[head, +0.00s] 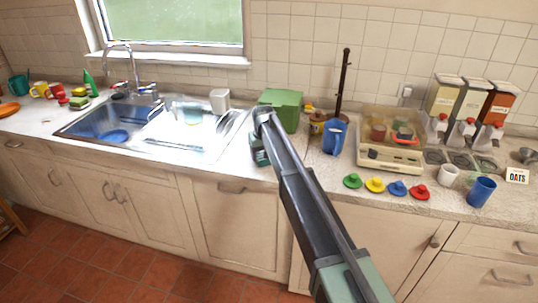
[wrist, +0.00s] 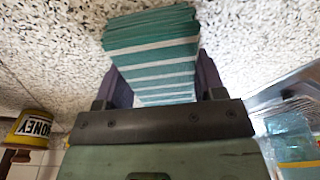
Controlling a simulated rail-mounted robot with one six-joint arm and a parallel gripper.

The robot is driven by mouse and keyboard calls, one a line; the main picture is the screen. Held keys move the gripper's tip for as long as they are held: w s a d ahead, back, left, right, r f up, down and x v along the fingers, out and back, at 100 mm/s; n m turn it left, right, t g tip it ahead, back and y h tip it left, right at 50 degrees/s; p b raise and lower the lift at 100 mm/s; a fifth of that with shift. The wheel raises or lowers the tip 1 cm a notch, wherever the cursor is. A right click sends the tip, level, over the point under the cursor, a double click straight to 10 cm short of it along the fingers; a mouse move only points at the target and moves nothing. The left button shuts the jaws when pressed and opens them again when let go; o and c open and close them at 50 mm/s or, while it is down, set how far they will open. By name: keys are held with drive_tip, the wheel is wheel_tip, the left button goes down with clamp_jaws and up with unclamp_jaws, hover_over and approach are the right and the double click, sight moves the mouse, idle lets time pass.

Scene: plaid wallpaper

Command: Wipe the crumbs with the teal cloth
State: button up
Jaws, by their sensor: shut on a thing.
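The teal cloth (wrist: 152,62), with white stripes, is folded into a thick stack between the two fingers of my gripper (wrist: 160,84) in the wrist view. My gripper is shut on it, close over the speckled countertop (wrist: 60,40). I cannot tell any crumbs from the speckles, and whether the cloth touches the counter is unclear.
The sink with its draining area (head: 185,130) is left of my gripper. A green box (head: 287,104) stands behind it. A honey jar (wrist: 32,126), a blue cup (head: 333,138) and a cream appliance (head: 390,155) are to the right. Several coloured lids (head: 375,185) line the front edge.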

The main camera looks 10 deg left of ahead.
sight(249, 156)
drive_tip(key=shift+w+a, duration=0.2)
drive_tip(key=shift+a, duration=1.1)
drive_tip(key=shift+w+a, duration=0.2)
drive_tip(key=shift+a, duration=1.1)
drive_tip(key=shift+s+d, duration=0.3)
drive_tip(key=shift+d, duration=1.7)
drive_tip(key=shift+s+d, duration=0.35)
drive_tip(key=shift+d, duration=1.7)
drive_tip(key=shift+s+d, duration=0.3)
drive_tip(key=shift+d, duration=1.7)
wheel_tip(249, 156, up, 9)
drive_tip(key=p, duration=0.9)
drive_tip(key=shift+a, duration=0.1)
